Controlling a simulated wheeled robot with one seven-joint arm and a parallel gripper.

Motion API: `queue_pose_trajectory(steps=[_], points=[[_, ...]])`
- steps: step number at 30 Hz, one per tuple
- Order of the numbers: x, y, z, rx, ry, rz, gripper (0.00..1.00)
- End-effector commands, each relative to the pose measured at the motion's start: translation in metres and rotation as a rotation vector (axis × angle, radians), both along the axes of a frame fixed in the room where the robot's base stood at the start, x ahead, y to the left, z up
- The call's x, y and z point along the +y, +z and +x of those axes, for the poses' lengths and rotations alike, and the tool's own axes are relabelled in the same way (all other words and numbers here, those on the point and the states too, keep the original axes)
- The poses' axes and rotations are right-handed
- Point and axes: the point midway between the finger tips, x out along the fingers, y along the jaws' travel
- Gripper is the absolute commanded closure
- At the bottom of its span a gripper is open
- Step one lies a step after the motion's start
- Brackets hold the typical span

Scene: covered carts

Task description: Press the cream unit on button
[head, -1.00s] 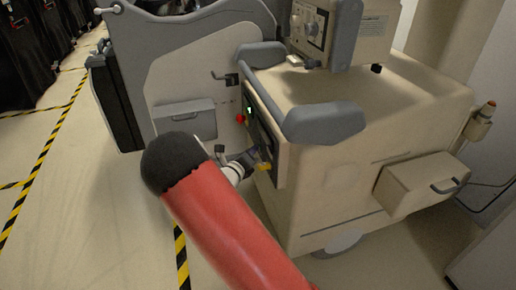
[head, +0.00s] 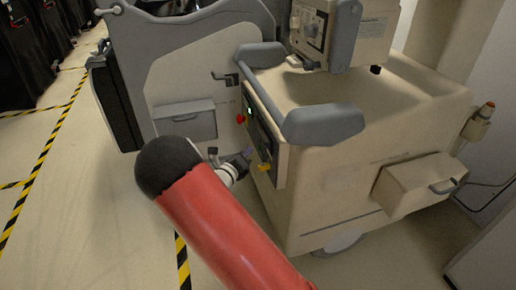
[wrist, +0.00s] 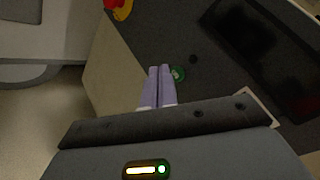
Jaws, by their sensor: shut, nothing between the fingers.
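The cream unit (head: 335,175) stands right of centre in the head view, with a dark control panel on its left side. In the wrist view a round green button (wrist: 178,73) with a pale mark sits on that panel (wrist: 215,85). My gripper (wrist: 160,70) has its two pale lilac fingers shut together, tips just left of the green button. I cannot tell whether they touch the panel. In the head view my gripper (head: 246,156) is small, just left of the panel, and appears slightly apart from it.
A red knob on a yellow base (wrist: 120,8) is at the wrist view's top; the red knob (head: 241,119) also shows in the head view. A yellow part (head: 264,167) is low on the panel. A grey cart (head: 195,75) stands behind.

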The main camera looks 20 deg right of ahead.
Motion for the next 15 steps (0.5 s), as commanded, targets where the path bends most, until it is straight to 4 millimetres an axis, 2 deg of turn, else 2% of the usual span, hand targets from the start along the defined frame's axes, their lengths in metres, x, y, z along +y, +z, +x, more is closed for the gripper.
queue_pose_trajectory(steps=[9, 15], points=[[0.033, 0.000, 0.000, -0.001, 0.003, 0.001, 1.00], [0.045, 0.000, 0.000, 0.000, 0.000, 0.000, 1.00]])
